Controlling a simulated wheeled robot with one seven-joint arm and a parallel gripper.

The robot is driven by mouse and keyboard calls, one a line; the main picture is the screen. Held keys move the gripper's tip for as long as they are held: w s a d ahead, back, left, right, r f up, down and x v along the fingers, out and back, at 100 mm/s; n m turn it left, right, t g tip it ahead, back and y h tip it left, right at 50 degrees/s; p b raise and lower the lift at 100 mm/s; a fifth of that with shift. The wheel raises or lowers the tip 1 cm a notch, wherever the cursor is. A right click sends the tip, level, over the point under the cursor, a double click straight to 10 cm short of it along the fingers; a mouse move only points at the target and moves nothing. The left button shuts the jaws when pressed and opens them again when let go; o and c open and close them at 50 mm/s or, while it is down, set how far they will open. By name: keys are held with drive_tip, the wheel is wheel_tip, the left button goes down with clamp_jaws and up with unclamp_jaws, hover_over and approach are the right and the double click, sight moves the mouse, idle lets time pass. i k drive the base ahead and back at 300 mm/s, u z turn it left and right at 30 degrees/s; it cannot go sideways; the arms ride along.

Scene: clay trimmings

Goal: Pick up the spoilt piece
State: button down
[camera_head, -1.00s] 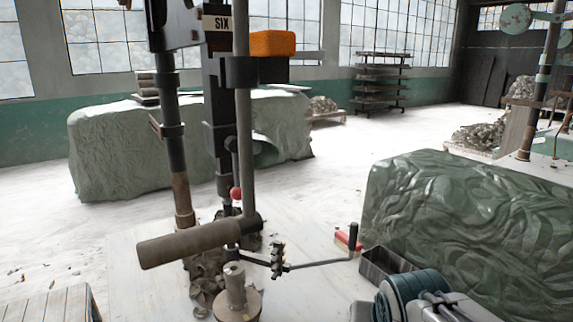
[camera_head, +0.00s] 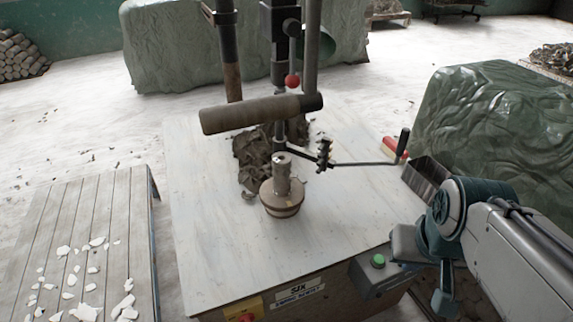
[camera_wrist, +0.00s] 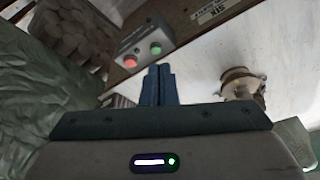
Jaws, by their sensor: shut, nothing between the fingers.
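A tan stepped round piece (camera_head: 281,203), a broad disc with a narrow upright neck, stands on the pale tabletop (camera_head: 225,250). It also shows at the right of the wrist view (camera_wrist: 238,88). Crumpled grey-brown clay trimmings (camera_head: 250,160) lie just behind it. I cannot tell for certain which piece is the spoilt one. My gripper (camera_wrist: 159,70) has its blue fingers together with nothing between them. In the wrist view the fingers point toward a button box, and the round piece is apart from them, to their right.
A button box (camera_head: 372,274) with a green button sits at the table's front edge; the wrist view shows red and green buttons. A post-mounted machine with a thick handle (camera_head: 250,114) overhangs the table. A slatted platform (camera_head: 60,215) with white shards stands left. A wrapped block (camera_head: 500,120) stands right.

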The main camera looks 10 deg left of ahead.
sight(281, 164)
drive_tip(key=z, duration=1)
drive_tip(key=i, duration=0.35)
drive_tip(key=u, duration=2.1)
